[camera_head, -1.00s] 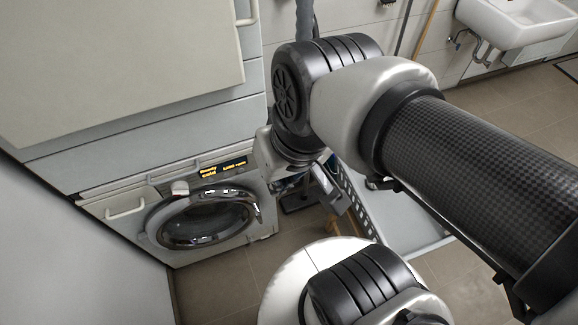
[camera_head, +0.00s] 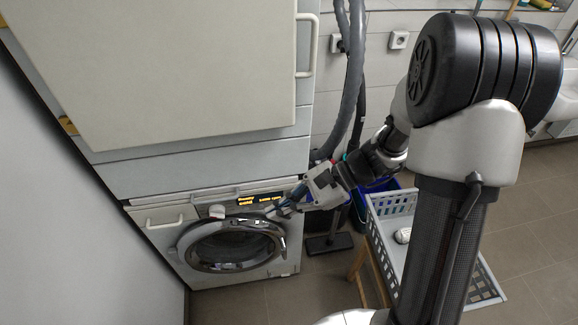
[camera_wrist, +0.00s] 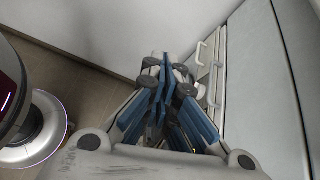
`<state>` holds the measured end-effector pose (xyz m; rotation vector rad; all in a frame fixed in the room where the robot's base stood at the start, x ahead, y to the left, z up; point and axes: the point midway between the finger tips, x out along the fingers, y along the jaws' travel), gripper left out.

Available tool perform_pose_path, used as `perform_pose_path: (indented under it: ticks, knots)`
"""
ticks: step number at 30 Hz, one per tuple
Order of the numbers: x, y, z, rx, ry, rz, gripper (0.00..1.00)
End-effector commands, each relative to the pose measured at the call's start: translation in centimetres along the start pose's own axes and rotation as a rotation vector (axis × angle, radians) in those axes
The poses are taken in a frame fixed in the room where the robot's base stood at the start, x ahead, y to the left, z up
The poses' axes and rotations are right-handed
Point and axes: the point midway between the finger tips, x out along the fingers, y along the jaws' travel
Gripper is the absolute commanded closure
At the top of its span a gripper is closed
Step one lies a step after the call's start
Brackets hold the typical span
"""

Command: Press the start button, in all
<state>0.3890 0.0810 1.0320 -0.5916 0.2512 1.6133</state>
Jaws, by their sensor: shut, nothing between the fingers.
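The front-loading machine (camera_head: 168,247) stands at the lower left in the head view, with a round glass door (camera_head: 232,247) and a lit yellow display (camera_head: 259,199). A round knob (camera_head: 217,211) sits left of the display. The start button is too small to make out. My gripper (camera_head: 276,213) is at the machine's upper right, in front of the panel area below the display; whether it touches cannot be told. In the wrist view my gripper (camera_wrist: 162,60) is shut and empty, its blue-sided fingers together at the tips.
A large pale panel (camera_head: 190,70) with a handle (camera_head: 307,46) is above the machine. A grey basket (camera_head: 393,205) with a white item stands on a wooden-legged support to the right. Grey hoses (camera_head: 352,80) hang behind my arm. Floor shows in front of the machine.

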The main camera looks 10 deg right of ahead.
Motion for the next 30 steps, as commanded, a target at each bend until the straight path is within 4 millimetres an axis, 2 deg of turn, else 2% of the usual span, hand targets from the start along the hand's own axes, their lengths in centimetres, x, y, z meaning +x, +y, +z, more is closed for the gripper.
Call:
perform_pose_path:
  ticks: [1, 6, 13, 18, 22, 27, 30]
  knots:
    - [0.3, -0.6, -1.3, 0.074, -0.041, -0.035, 1.0]
    - [1.2, -2.7, -5.6, 0.3, -0.171, -0.168, 1.0]
    - [2.3, -4.0, -12.8, 0.601, -0.333, -0.36, 1.0]
    - [3.3, -3.6, -18.6, 0.812, -0.436, -0.507, 1.0]
    - [4.0, -2.7, -22.2, 0.939, -0.496, -0.603, 1.0]
    - [4.7, -1.6, -25.2, 1.041, -0.541, -0.684, 1.0]
    - [4.9, -1.2, -26.0, 1.067, -0.552, -0.705, 1.0]
